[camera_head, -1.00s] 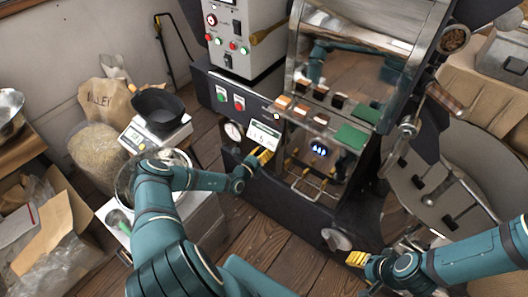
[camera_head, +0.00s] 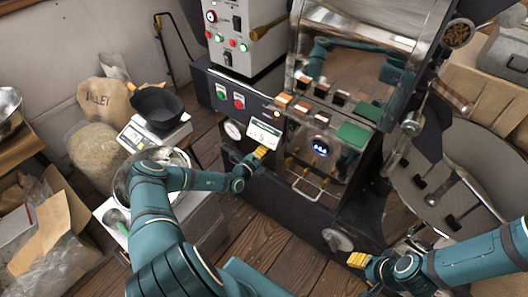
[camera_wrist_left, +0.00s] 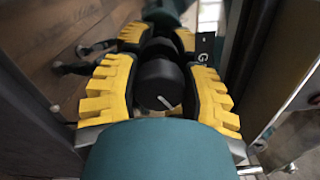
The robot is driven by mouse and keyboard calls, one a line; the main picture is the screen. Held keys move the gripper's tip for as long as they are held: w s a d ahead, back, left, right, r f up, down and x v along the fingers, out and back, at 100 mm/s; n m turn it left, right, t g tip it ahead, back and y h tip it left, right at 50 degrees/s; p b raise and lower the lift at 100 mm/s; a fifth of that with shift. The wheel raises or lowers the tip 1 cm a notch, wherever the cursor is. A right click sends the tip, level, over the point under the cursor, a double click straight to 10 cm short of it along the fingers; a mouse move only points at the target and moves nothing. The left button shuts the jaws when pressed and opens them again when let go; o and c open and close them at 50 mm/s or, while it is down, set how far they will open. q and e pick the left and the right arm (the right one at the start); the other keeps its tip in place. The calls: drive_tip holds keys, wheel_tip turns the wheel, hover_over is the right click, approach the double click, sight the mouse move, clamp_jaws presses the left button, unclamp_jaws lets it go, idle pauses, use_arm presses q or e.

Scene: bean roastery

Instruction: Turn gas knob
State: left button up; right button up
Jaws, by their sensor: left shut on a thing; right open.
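The gas knob (camera_wrist_left: 160,84) is black and round with a white pointer line. It sits between the yellow fingers of my left gripper (camera_wrist_left: 158,95) in the left wrist view, and the fingers are shut on it. In the head view my left gripper (camera_head: 259,153) is at the roaster's front panel, just below a small label card, and hides the knob there. A label edge with a letter G (camera_wrist_left: 204,58) shows beside the knob. My right gripper (camera_head: 357,260) is open and empty at the lower right, near a round silver knob (camera_head: 338,240).
The roaster's dark front panel (camera_head: 300,205) holds a gauge (camera_head: 233,130), a small label card (camera_head: 263,135) and a lit blue display (camera_head: 320,147). A steel bowl (camera_head: 125,180) and a black pan on a scale (camera_head: 157,104) stand left. The wooden floor in front is clear.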

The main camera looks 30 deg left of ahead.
use_arm(q)
drive_tip(key=shift+f+n, duration=0.1)
drive_tip(key=shift+n, duration=0.8)
drive_tip(key=o, duration=1.2)
drive_tip(key=shift+s, duration=0.1)
drive_tip(key=s, duration=0.8)
drive_tip(key=s+a, duration=0.1)
drive_tip(key=s, duration=0.3)
drive_tip(key=shift+w+d, duration=0.1)
